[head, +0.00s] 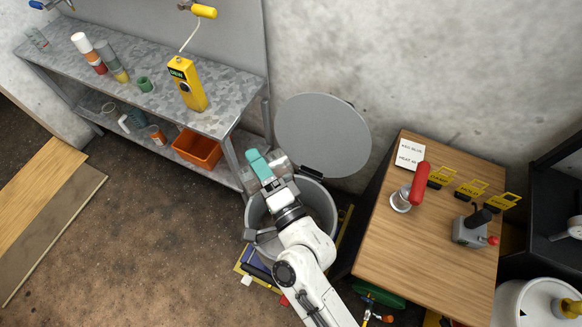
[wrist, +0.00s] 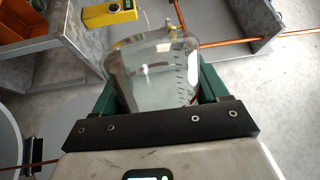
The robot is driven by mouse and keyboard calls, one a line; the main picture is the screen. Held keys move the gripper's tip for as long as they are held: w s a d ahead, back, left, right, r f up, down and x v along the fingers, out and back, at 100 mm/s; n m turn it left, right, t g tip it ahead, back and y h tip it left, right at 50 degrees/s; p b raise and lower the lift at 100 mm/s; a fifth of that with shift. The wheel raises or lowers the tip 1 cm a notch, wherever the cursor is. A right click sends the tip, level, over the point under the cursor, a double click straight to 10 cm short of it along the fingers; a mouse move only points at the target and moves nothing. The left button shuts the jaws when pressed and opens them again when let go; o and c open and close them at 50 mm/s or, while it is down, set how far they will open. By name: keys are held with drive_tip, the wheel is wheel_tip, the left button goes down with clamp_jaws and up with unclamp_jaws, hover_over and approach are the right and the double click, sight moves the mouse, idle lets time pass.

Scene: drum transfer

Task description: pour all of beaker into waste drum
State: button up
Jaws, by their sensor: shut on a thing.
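My gripper (head: 268,167), with teal fingers, is over the back-left part of the open grey waste drum (head: 328,208). The drum's round lid (head: 322,135) stands raised behind it against the wall. In the wrist view my gripper (wrist: 165,88) is shut on the clear glass beaker (wrist: 152,75), with green fingers on both sides of it. Dark graduation marks show on the beaker's right side. The glass looks clear; I cannot tell how much liquid is in it. In the head view the beaker is mostly hidden by the gripper and hard to make out.
A metal bench (head: 140,75) with bottles and a yellow meter (head: 187,84) stands to the left. An orange bin (head: 197,148) sits on its lower shelf. A wooden table (head: 430,230) with a red-handled tool (head: 419,185) is close on the right.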

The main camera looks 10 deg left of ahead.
drive_tip(key=shift+w+r+m, duration=0.1)
drive_tip(key=shift+r+m, duration=0.1)
drive_tip(key=shift+m, duration=0.2)
drive_tip(key=f+n, duration=0.1)
drive_tip(key=s+a+f+n+b, duration=0.1)
drive_tip(key=n, duration=0.1)
drive_tip(key=f+n+b, duration=0.1)
drive_tip(key=n, duration=0.1)
drive_tip(key=shift+s+a+f, duration=0.1)
drive_tip(key=shift+s+a, duration=0.05)
drive_tip(key=shift+a, duration=0.1)
drive_tip(key=shift+r+g+y, duration=0.3)
drive_tip(key=shift+y, duration=0.1)
drive_tip(key=shift+f+n+b, duration=0.85)
drive_tip(key=shift+n+b, duration=0.15)
drive_tip(key=shift+n, duration=0.2)
drive_tip(key=s+a+f+n+g, duration=0.1)
drive_tip(key=f+n, duration=0.1)
drive_tip(key=n, duration=0.4)
drive_tip(key=s+a+f+n+b, duration=0.1)
drive_tip(key=a+f+n, duration=0.1)
drive_tip(key=n, duration=0.4)
drive_tip(key=shift+f+g, duration=0.4)
drive_tip(key=shift+f, duration=0.15)
drive_tip(key=shift+s+a, duration=0.1)
